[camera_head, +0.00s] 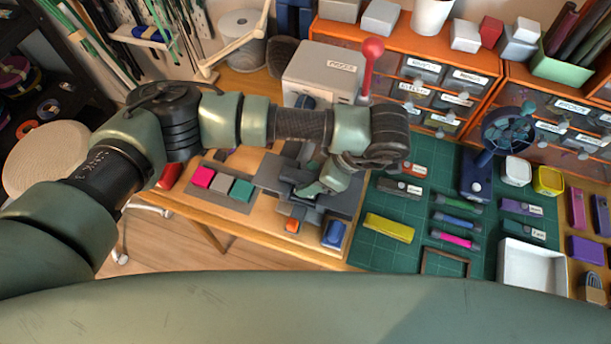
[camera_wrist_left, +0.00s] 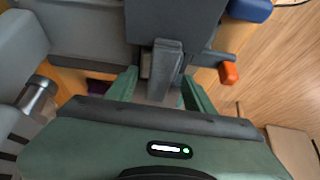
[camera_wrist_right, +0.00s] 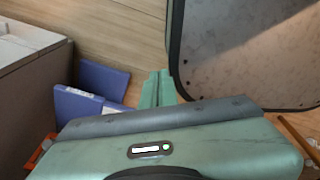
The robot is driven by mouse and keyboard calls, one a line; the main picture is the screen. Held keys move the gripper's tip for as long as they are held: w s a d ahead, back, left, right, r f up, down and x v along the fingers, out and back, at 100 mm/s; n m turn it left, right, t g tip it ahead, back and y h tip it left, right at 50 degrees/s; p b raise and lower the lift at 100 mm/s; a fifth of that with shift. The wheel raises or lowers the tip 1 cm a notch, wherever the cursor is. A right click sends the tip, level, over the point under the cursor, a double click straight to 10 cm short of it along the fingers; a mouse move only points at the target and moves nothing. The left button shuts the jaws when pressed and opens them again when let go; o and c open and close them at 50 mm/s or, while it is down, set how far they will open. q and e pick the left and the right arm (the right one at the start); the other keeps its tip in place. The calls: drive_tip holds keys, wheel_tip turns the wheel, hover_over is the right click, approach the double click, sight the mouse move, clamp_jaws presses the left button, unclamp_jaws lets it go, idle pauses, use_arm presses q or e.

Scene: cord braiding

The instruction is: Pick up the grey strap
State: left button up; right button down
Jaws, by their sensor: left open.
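My left gripper (camera_head: 314,188) is over the dark grey fixture (camera_head: 345,203) at the left of the green mat. In the left wrist view my left gripper (camera_wrist_left: 160,84) is open, its green fingers on either side of a narrow grey strap-like piece (camera_wrist_left: 167,58). I cannot tell whether the fingers touch it, and its lower end is hidden. A grey block (camera_head: 220,182) lies between a magenta and a teal one, left of the fixture. My right gripper (camera_wrist_right: 158,86) is shut and empty in the right wrist view, away from the fixture.
The green cutting mat (camera_head: 370,252) holds a yellow piece (camera_head: 390,228), several coloured tubes and a small fan (camera_head: 478,175). A grey machine with a red-knobbed lever (camera_head: 371,52) stands behind the fixture. A white tray (camera_head: 532,268) is at the right.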

use_arm(q)
clamp_jaws()
drive_tip(key=shift+r, duration=0.1)
